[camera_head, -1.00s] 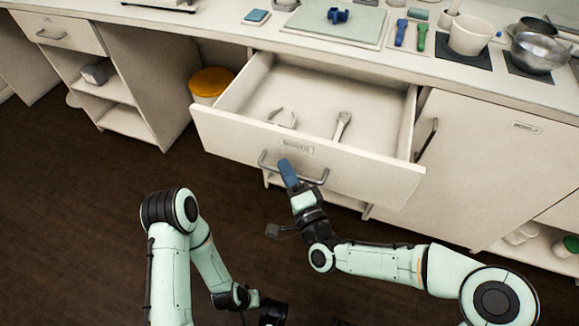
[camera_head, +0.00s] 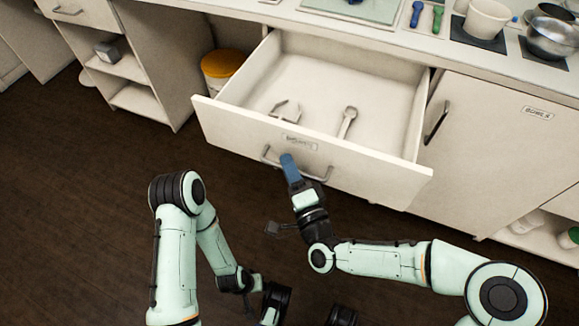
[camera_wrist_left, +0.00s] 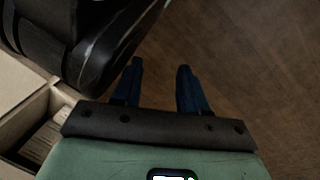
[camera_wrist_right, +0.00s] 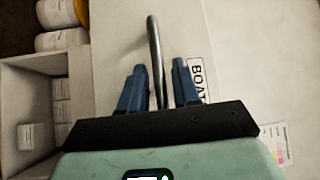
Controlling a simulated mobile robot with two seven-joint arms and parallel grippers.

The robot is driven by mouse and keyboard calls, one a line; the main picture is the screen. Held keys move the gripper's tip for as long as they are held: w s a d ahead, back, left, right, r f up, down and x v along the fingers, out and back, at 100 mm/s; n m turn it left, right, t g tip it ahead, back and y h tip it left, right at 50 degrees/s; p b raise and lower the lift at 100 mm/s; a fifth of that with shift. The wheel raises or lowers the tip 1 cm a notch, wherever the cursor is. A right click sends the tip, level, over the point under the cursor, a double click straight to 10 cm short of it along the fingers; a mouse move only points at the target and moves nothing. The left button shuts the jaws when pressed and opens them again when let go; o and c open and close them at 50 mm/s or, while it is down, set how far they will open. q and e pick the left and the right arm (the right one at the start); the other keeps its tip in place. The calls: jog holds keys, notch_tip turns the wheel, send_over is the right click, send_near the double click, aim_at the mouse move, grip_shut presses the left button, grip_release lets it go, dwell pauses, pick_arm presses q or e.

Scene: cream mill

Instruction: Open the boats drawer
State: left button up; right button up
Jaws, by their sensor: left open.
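The boats drawer (camera_head: 375,175) is pulled well out of the counter; its label reads "BOAT..." in the right wrist view, partly hidden. Inside lie a grey spatula-like tool (camera_head: 347,122) and a pale forked item (camera_head: 286,109). The bar handle (camera_head: 268,158) is on the drawer front.
A cabinet door (camera_head: 490,140) with a vertical handle is right of the drawer. Open shelves (camera_head: 140,100) and a yellow-lidded tub (camera_head: 222,65) are to the left. The worktop holds a pot (camera_head: 487,20), a metal bowl (camera_head: 552,38) and tools. Dark floor (camera_head: 80,200) is free at left.

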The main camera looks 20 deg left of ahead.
dwell(0.3)
pick_arm(q)
jog(key=s+d+r+h+p, duration=0.1)
jog(key=s+d+r+p, duration=0.1)
jog(key=d+r+p, duration=0.2)
notch_tip(320, 180, up, 6)
jog(key=p, duration=0.3)
jog(key=shift+d+f+m, duration=0.15)
jog(key=shift+f+m, duration=0.1)
jog(key=shift+m, duration=0.15)
pick_arm(e)
jog(key=v, duration=1.3)
jog(key=shift+s, duration=0.2)
pick_arm(q)
jog(key=shift+s, duration=0.1)
pick_arm(e)
jog(key=shift+d, duration=0.1)
